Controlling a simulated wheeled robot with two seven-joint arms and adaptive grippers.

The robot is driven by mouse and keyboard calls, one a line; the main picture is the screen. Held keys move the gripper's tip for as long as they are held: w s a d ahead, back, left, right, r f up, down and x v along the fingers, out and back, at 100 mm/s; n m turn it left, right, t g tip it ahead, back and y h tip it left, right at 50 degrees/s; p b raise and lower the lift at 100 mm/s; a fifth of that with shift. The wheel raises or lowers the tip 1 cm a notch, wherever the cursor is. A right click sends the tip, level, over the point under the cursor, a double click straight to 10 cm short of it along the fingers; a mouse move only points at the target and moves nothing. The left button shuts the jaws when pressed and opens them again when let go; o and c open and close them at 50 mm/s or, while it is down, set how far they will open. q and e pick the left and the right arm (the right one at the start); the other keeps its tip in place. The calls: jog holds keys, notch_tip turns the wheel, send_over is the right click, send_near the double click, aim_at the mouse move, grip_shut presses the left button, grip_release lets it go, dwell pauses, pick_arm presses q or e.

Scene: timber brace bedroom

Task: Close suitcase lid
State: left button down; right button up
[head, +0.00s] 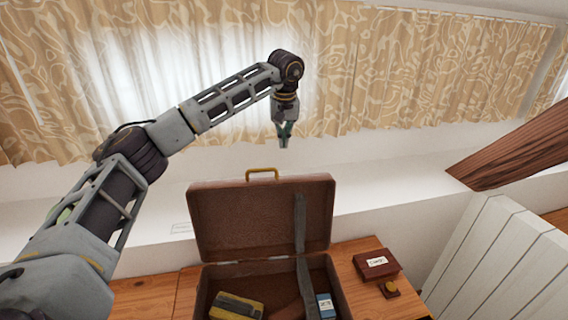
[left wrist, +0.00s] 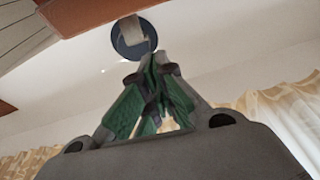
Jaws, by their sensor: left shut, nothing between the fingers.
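The brown suitcase (head: 203,292) stands open on a wooden surface in the head view. Its lid (head: 245,222) is raised upright at the back, with a yellow handle (head: 262,170) on its top edge. A dark strap (head: 300,225) runs down the right part of the lid. My left gripper (head: 284,143) is shut and empty, above and a little right of the handle, apart from the lid in the picture. In the left wrist view its green fingers (left wrist: 152,62) meet at the tips, and no suitcase shows. My right gripper is not in view.
In the suitcase lie a yellow-and-dark item (head: 237,305) and a blue box (head: 325,305). A small brown box (head: 377,264) with a label sits to the right on the wooden surface (head: 150,297). Patterned curtains (head: 390,70) hang behind, and a dark wooden beam (head: 515,155) slants at right.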

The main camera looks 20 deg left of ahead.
pick_arm(q)
notch_tip(320, 180, down, 10)
jog(key=s+p, duration=0.1)
jog(key=p, duration=0.2)
jog(key=shift+d+r, duration=0.25)
jog(key=shift+d, duration=0.15)
dwell(0.5)
jog(key=shift+s+d, duration=0.1)
jog(key=shift+d, duration=0.05)
dwell(0.4)
